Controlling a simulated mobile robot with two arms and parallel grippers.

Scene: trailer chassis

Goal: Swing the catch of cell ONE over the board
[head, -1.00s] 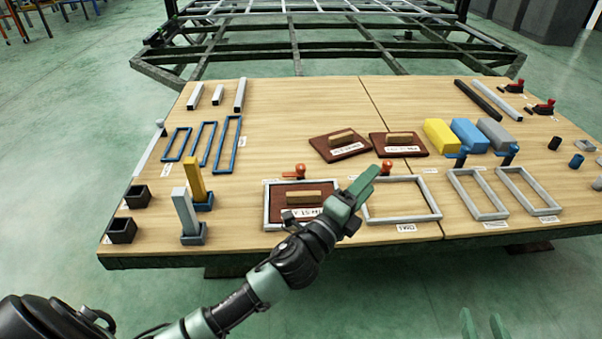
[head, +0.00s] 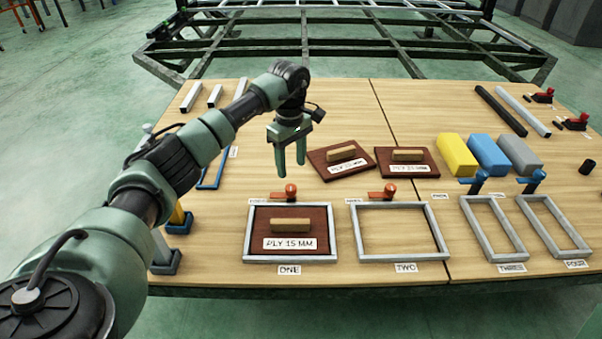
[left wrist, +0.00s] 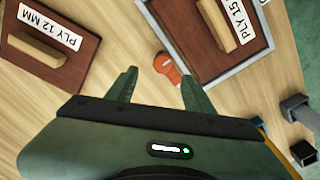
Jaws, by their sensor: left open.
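Cell ONE is a grey frame (head: 333,235) with a dark red board (head: 318,222) lying inside. The board, labelled PLY 15 MM, has a wooden handle (head: 290,225). The orange catch of cell ONE (head: 290,191) stands at the frame's back edge and appears clear of the board. My left gripper (head: 290,172) points down, open and empty, just behind and above this catch in the head view. In the left wrist view the catch (left wrist: 167,68) shows between the open fingertips, apart from them as far as I can tell. My right gripper is out of view.
Empty frame TWO (head: 440,230) with its own orange catch (head: 388,191) lies to the right. Two more dark red boards (head: 322,166) (head: 384,158) lie behind. Blue catches stand behind frames THREE and FOUR. My left arm covers the table's left side.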

